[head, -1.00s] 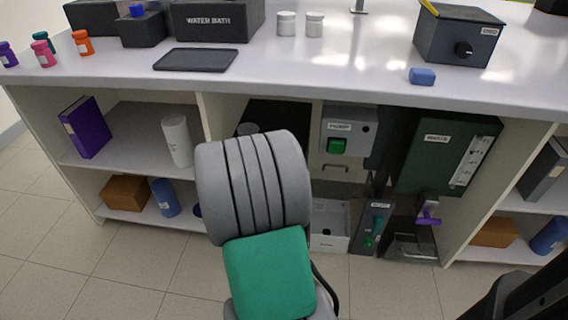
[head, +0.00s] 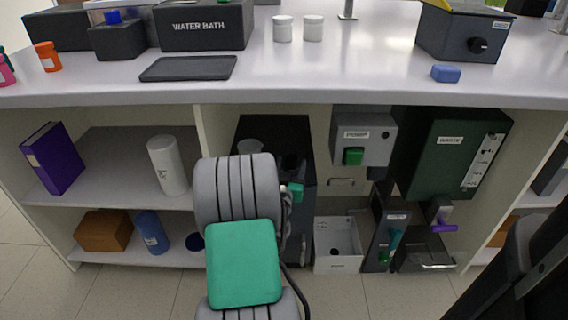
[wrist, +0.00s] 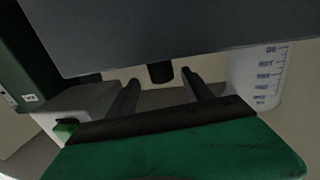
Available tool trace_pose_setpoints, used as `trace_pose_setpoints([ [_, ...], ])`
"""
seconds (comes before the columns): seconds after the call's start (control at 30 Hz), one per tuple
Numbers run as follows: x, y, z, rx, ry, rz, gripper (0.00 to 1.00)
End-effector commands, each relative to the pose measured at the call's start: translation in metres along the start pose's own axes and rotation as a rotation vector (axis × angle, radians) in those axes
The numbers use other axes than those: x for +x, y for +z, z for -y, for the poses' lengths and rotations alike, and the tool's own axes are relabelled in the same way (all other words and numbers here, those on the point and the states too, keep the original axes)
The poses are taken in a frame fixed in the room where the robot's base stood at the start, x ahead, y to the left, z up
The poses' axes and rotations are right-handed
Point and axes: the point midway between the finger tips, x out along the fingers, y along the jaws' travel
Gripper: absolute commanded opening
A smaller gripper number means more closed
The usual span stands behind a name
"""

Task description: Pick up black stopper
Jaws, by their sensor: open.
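The black stopper (wrist: 160,72) is a small dark cylinder in the wrist view, which appears upside down. It juts from a broad dark grey surface (wrist: 180,35). In the head view it seems to be the dark round shape (head: 292,161) on top of the black unit (head: 268,128) under the bench. My gripper (wrist: 160,79) is open, its two dark fingers pointing toward the stopper. The stopper shows between the fingertips; whether it is inside the jaws or just beyond them I cannot tell. In the head view my arm hides most of the gripper.
A white graduated beaker (wrist: 262,75) stands close beside the stopper. The grey pump box (head: 362,138) with a green button and a dark green cabinet (head: 448,155) are on the other side. The bench top (head: 300,92) overhangs the bay.

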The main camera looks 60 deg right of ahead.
Motion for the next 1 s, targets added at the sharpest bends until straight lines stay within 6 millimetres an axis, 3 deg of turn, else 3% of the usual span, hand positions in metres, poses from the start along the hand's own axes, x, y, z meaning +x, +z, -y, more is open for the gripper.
trace_pose_setpoints([
  [0.4,0.061,0.0,0.005,0.001,-0.01,0.001,0.59],
  [0.63,0.065,-0.002,0.004,0.0,-0.009,0.0,0.59],
  [1.0,0.064,-0.002,0.004,0.0,-0.008,0.0,0.3],
])
